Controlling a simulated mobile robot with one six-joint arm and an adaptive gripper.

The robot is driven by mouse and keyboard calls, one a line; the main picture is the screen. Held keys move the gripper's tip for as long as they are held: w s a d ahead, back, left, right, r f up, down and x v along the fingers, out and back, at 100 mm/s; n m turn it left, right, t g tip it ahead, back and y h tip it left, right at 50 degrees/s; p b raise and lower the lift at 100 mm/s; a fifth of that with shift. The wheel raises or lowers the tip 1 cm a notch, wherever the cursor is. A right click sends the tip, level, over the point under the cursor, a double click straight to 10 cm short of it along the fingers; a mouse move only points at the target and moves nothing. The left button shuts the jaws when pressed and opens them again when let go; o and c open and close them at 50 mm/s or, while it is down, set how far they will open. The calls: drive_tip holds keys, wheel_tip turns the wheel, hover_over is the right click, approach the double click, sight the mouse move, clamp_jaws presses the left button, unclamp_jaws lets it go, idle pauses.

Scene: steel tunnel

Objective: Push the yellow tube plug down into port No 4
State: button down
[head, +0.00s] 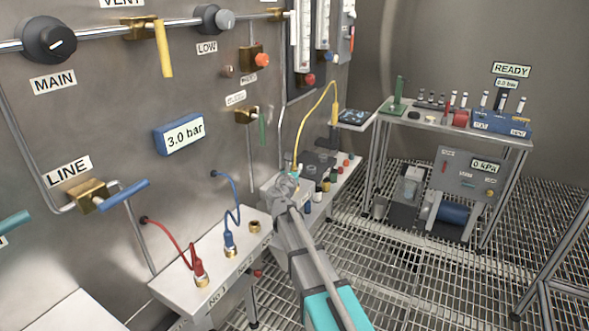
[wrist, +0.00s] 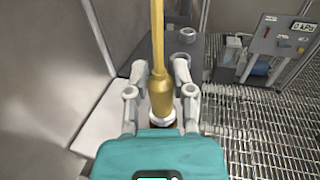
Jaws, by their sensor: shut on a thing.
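The yellow tube plug (wrist: 159,95) stands upright between the fingers of my gripper (wrist: 160,100) in the wrist view, with its tube rising from the top. My gripper is shut on it. A pale ring shows just below the plug; whether the plug touches or sits in a port I cannot tell. In the head view my gripper (head: 287,184) is at the far end of the white port bench (head: 185,283), and the yellow tube (head: 305,115) arches above it. The plug itself is mostly hidden there by the gripper. I cannot make out port No 4.
A red plug (head: 201,277) and a blue plug (head: 229,244) stand on the bench, with an open brass port (head: 254,227) beyond them. The steel panel (head: 100,120) with valves rises close on the left. A second table (head: 470,135) stands at the back right over grated floor.

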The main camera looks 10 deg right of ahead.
drive_tip(key=shift+f+b, duration=0.6)
drive_tip(key=shift+f, duration=0.05)
drive_tip(key=shift+c, duration=2)
unclamp_jaws()
drive_tip(key=v, duration=1.2)
